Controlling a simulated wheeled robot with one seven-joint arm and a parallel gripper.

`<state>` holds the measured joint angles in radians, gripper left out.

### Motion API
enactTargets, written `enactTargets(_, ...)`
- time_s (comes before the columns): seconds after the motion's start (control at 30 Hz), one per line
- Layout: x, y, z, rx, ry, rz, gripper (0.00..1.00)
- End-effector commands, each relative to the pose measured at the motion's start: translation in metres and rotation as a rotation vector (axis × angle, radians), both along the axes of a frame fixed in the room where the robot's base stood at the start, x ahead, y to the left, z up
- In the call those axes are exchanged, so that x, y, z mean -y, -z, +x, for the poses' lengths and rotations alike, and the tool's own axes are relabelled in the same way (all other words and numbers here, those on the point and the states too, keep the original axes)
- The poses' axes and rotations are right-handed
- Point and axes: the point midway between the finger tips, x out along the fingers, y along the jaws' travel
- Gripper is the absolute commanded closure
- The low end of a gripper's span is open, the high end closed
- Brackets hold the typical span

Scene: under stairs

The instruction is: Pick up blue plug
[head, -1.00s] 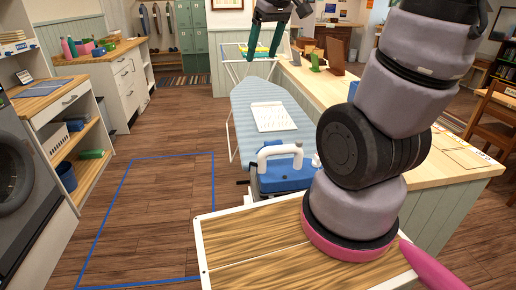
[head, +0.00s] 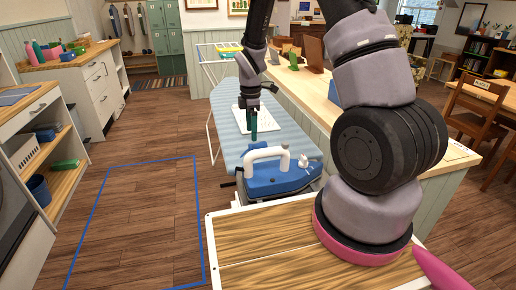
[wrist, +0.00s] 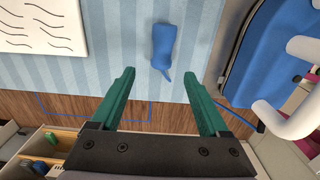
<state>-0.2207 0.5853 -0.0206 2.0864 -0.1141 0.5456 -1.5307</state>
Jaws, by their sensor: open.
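The blue plug (wrist: 164,46) lies on the striped ironing board (wrist: 110,77) in the wrist view, with a narrow end pointing down the picture. It sits beyond my gripper's fingertips, roughly centred between them and apart from both. My gripper (wrist: 162,80) is open and empty, with green fingers. In the head view my gripper (head: 253,137) hangs over the ironing board (head: 225,120), in front of the white sheet.
A wooden counter (head: 310,92) runs along the right.

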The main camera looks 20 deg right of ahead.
Motion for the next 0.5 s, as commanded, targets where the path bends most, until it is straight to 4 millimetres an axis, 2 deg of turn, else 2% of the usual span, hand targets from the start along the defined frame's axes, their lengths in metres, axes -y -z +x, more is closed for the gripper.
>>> enactTargets(0.27, 0.001, 0.026, -0.002, -0.003, 0.001, 0.0, 0.21)
enactTargets(0.5, 0.003, 0.06, -0.003, -0.001, 0.002, -0.001, 0.21)
